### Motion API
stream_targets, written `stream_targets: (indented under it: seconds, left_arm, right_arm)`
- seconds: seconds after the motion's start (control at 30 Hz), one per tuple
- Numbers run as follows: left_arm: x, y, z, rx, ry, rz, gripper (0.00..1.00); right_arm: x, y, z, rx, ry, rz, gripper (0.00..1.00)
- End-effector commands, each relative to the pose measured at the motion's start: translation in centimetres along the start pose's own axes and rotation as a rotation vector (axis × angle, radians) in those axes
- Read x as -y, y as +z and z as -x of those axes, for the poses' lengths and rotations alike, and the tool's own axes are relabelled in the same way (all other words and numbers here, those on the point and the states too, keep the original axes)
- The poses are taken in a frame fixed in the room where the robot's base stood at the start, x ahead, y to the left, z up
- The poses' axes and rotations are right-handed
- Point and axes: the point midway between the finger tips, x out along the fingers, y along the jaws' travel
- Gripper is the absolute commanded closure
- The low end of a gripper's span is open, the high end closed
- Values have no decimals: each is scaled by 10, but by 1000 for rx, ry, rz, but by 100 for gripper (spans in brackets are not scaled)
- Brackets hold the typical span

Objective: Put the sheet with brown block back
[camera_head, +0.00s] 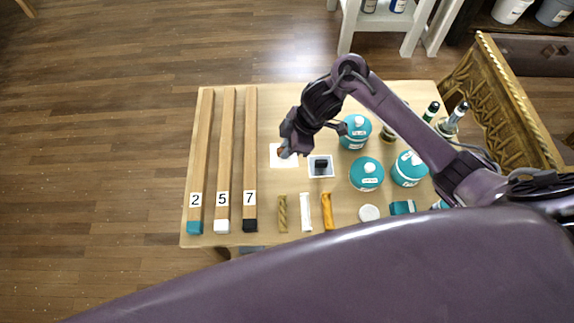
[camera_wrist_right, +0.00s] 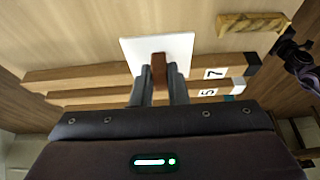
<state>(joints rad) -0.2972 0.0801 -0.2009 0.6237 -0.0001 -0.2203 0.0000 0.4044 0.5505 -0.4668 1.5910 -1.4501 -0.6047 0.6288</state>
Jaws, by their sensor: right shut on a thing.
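The white sheet (camera_head: 276,162) is over the table's middle, just right of the long beams. In the right wrist view the sheet (camera_wrist_right: 138,48) carries an upright brown block (camera_wrist_right: 158,68). My right gripper (camera_head: 287,150) is shut on the brown block, with one finger on each side of it. The sheet overlaps the edge of the nearest beam in the wrist view, so it appears raised off the tabletop; the height is hard to tell. The gripper hides the block in the head view. My left gripper cannot be made out.
Beams marked 2 (camera_head: 203,155), 5 (camera_head: 225,155) and 7 (camera_head: 250,150) lie left of the sheet. A sheet with a black block (camera_head: 312,174) lies to its right, near teal jars (camera_head: 366,176). Three short bars (camera_head: 306,208) lie in front. The tabletop (camera_head: 276,110) behind is bare.

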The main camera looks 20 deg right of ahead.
Motion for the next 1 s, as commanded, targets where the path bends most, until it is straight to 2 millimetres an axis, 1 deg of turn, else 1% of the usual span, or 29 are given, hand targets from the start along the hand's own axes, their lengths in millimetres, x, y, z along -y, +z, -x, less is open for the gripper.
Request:
stream_targets:
  seconds: [0.03, 0.1, 0.27, 0.5, 0.6, 0.93, 0.97, 1.0]
  left_arm:
    - [0, 0, -5, -1, -1, 1, 57]
    - [0, 0, -7, 0, -1, 1, 57]
    - [1, 1, -8, 0, -1, 2, 57]
    - [0, 4, -15, 4, -1, 2, 57]
    - [0, 6, -16, 6, -1, 2, 57]
    - [0, 6, -16, 7, 0, 1, 57]
    - [0, 6, -16, 7, 0, 1, 57]
    - [0, 6, -16, 7, 0, 1, 57]
  right_arm:
    - [1, 5, -13, 0, -3, -3, 100]
    - [0, 10, -22, 1, -2, -2, 100]
    - [0, 14, -32, 1, 0, 0, 100]
    - [0, 27, -64, 2, -1, -2, 100]
    - [-1, 30, -70, 2, 2, -1, 100]
    - [-1, 30, -72, 2, 2, 0, 100]
    - [-1, 30, -72, 2, 2, 0, 85]
    - [-1, 30, -72, 2, 2, 0, 80]
